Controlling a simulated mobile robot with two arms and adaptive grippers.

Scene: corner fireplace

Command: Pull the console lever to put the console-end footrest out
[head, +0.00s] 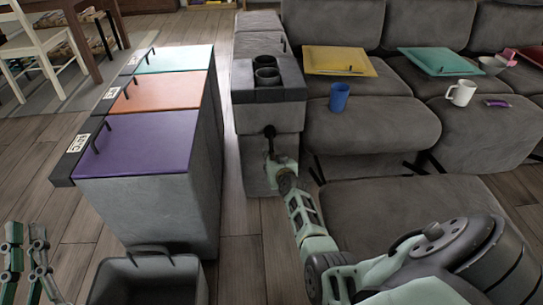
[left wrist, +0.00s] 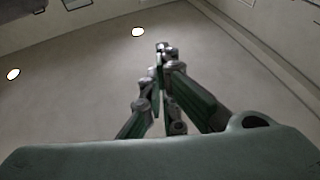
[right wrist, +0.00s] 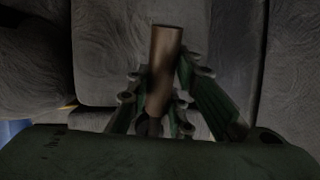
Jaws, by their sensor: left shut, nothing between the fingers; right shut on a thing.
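The grey console (head: 243,98) with two dark cup holders stands at the left end of the sofa. Its lever (head: 269,131) is on the console's front; in the right wrist view it is a brown rod (right wrist: 164,60). My right gripper (head: 278,160) is shut on the lever, its fingers (right wrist: 160,100) on both sides of the rod. The console-end footrest (head: 390,205) appears out as a flat grey panel before the seat, dark bars showing between; my arm covers part. My left gripper (head: 28,255) is shut and empty, low at the left; it shows in the left wrist view (left wrist: 165,55).
A bin cabinet (head: 200,205) with purple, orange and teal lids stands left of the console. An open grey bin (head: 150,285) is in front. A blue cup (head: 339,97), white mug (head: 461,92), yellow tray (head: 338,60) and teal tray (head: 437,61) are on the sofa.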

